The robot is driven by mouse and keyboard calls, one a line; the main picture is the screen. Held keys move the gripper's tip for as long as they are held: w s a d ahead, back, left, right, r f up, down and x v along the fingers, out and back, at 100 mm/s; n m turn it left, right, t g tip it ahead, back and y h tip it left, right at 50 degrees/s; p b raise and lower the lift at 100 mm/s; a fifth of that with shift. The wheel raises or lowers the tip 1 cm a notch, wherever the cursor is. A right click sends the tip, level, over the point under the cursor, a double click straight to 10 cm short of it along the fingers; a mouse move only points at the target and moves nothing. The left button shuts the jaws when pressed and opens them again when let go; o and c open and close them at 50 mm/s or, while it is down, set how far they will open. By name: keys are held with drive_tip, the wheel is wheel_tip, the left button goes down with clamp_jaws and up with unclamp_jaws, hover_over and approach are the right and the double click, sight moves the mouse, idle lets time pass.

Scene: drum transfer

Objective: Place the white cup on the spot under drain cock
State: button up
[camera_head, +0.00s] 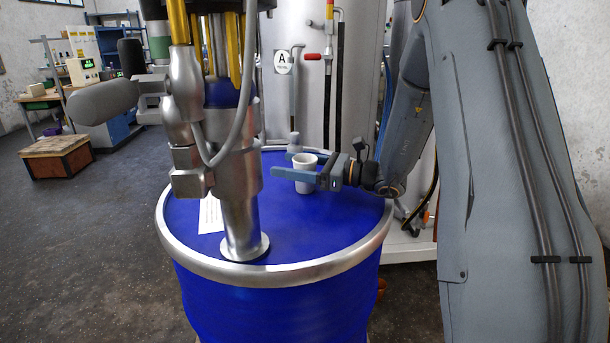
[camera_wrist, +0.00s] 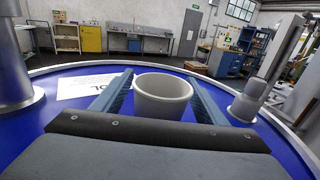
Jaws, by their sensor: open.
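The white cup (camera_head: 306,178) stands upright on the blue drum lid (camera_head: 330,225). My gripper (camera_head: 285,172) is open and level, with its fingers around the cup at lid height. In the wrist view the cup (camera_wrist: 162,97) sits between the two blue-grey fingers (camera_wrist: 160,92). Narrow gaps seem to show on both sides; whether a finger touches it I cannot tell. A red-handled valve (camera_head: 312,57) on the tall metal tank behind may be the drain cock. The spot under it is hidden from view.
A thick metal pump tube (camera_head: 240,215) rises from the lid at left, with a hose beside it. A small grey fitting (camera_wrist: 247,98) stands on the lid right of the cup, near a raised metal rim (camera_head: 300,272). A white label (camera_head: 211,214) lies left.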

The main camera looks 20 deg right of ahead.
drive_tip(key=c, duration=1.2)
